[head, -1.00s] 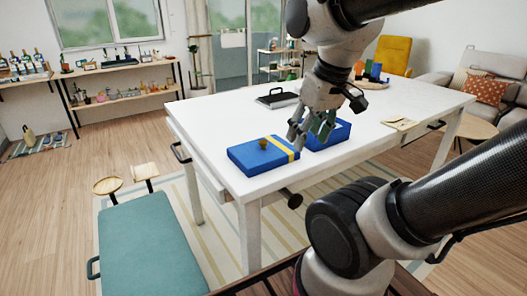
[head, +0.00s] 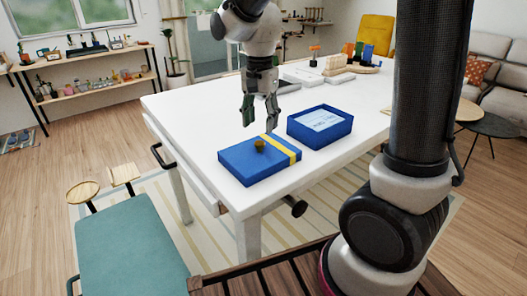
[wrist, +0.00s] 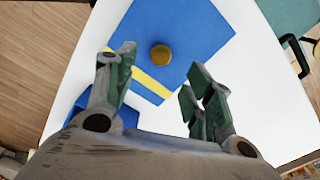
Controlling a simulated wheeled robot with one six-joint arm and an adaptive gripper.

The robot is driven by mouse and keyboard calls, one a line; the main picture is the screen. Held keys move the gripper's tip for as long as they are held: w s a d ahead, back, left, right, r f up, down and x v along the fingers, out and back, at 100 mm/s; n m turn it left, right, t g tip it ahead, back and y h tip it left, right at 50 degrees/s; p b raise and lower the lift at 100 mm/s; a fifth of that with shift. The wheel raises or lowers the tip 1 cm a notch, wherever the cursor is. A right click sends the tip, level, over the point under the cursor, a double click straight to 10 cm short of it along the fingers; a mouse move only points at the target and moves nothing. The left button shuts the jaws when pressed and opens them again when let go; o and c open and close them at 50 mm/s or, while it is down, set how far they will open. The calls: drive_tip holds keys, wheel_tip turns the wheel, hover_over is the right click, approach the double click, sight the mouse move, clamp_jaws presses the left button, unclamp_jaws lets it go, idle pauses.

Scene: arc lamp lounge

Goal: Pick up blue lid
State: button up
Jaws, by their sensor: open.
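The blue lid (head: 243,165) lies flat on the white table near its front edge. It has a yellow stripe and a round brass-coloured knob (head: 260,146). In the wrist view the lid (wrist: 195,30) lies ahead of the fingers, with its knob (wrist: 160,54) between their lines. My gripper (head: 259,122) is open and empty, above the table just behind the lid and apart from it. The open blue box (head: 338,136) stands right of the lid with a pale printed sheet inside. In the wrist view, part of the box (wrist: 103,122) shows behind the left finger.
The white table (head: 190,108) has clear room to the left of the lid. A dark tray, pale blocks and a round board (head: 362,68) with coloured pieces stand toward the back. A teal bench (head: 132,240) is at the front left.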

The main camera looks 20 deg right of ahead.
sight(260, 143)
wheel_tip(260, 143, down, 8)
drive_tip(key=shift+s+a+r, duration=0.1)
drive_tip(key=shift+a+r, duration=0.05)
drive_tip(key=shift+r, duration=0.05)
drive_tip(key=c, duration=1.2)
